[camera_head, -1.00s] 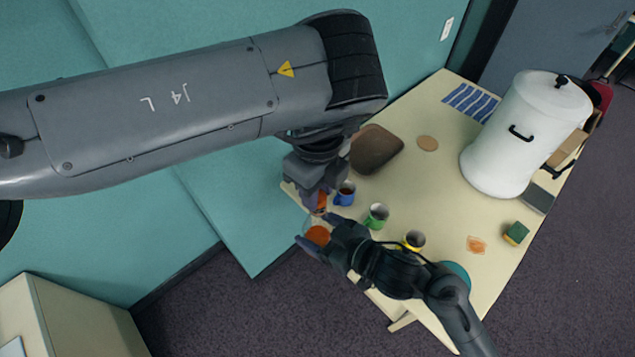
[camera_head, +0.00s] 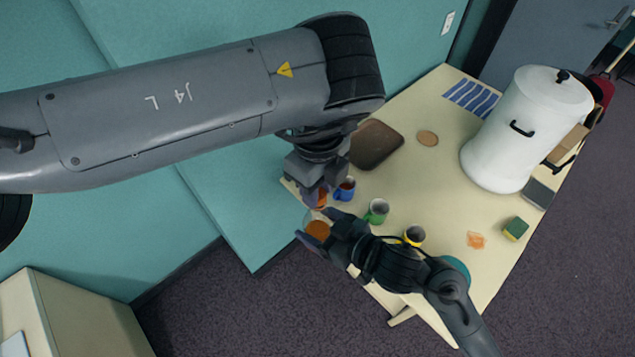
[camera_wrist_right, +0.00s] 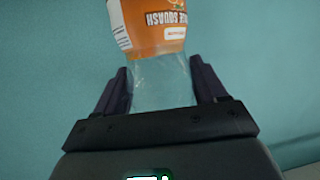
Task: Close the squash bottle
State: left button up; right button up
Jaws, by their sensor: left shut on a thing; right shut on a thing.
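The squash bottle (camera_head: 317,231) is clear, with an orange label or contents showing. In the right wrist view the squash bottle (camera_wrist_right: 155,28) has an orange label reading "SQUASH" upside down, and its clear part lies between my fingers. My right gripper (camera_wrist_right: 160,82) is shut on it; in the head view this gripper (camera_head: 321,226) holds it at the table's near left corner. My left gripper (camera_head: 319,192) is just above, shut on a small orange-red piece (camera_head: 321,199) that looks like the cap. I cannot tell whether that piece touches the bottle's neck.
The table (camera_head: 440,150) holds a blue mug (camera_head: 346,190), green mug (camera_head: 378,211) and yellow mug (camera_head: 414,236) close to my grippers. A brown tray (camera_head: 374,148), a coaster (camera_head: 428,138), a large white urn (camera_head: 520,130) and a sponge (camera_head: 515,229) stand farther off.

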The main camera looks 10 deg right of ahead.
pick_arm(q)
jog(key=shift+f, duration=0.35)
